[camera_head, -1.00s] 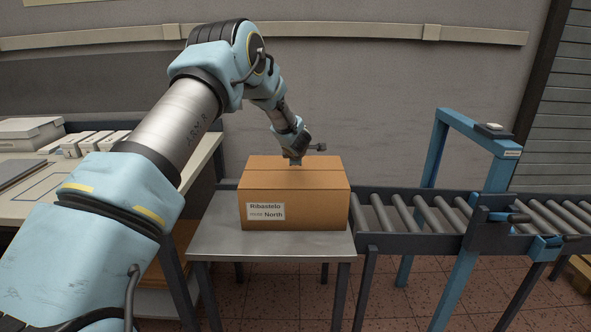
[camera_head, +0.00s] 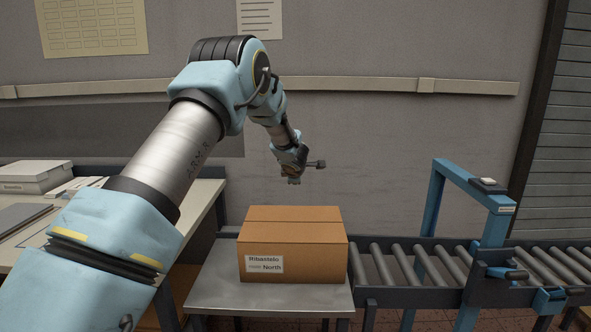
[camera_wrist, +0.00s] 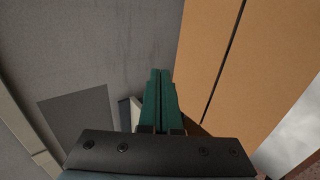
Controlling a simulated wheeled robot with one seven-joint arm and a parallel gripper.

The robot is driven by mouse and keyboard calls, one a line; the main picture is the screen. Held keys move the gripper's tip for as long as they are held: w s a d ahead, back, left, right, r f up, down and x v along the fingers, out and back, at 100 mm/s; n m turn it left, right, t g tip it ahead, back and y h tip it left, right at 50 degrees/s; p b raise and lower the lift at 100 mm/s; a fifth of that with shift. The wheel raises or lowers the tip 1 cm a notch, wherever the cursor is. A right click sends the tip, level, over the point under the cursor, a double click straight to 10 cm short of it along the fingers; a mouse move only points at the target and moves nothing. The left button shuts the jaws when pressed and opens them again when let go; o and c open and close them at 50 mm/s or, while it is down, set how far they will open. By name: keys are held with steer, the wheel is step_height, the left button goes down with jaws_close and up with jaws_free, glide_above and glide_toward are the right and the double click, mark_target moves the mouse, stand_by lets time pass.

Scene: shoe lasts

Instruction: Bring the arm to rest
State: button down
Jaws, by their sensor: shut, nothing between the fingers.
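My gripper (camera_head: 294,180) hangs in the air above and behind the back edge of a brown cardboard box, pointing down. In the wrist view its green fingers (camera_wrist: 160,95) are together with nothing between them. The closed box (camera_head: 293,263) stands upright on a metal table and carries a white label reading "Ribastelo North". In the wrist view the box top (camera_wrist: 250,60), with a dark seam, shows at the right. The gripper is apart from the box.
The metal side table (camera_head: 215,283) joins a roller conveyor (camera_head: 430,268) on the right. A blue frame (camera_head: 433,205) arches over the conveyor. A workbench (camera_head: 205,200) with white boxes (camera_head: 35,176) stands at the left. The grey wall (camera_head: 400,140) is close behind.

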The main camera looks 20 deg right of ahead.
steer(key=s+a+r+m+g, duration=0.1)
steer(key=s+a+r+m, duration=0.25)
steer(key=a, duration=0.75)
steer(key=s+a+r+m+g, duration=0.1)
steer(key=s+a+r+m, duration=0.25)
steer(key=a, duration=0.65)
steer(key=s+a+f+m+g+y, duration=0.2)
steer(key=s+a+m+g, duration=0.1)
steer(key=s+a, duration=0.9)
steer(key=s+a+f+m+g+y, duration=0.2)
steer(key=s+a+m, duration=0.2)
steer(key=s+a, duration=0.8)
steer(key=s, duration=0.2)
steer(key=shift+s+g, duration=0.4)
steer(key=c, duration=1.6)
jaws_free()
steer(key=shift+a, duration=0.1)
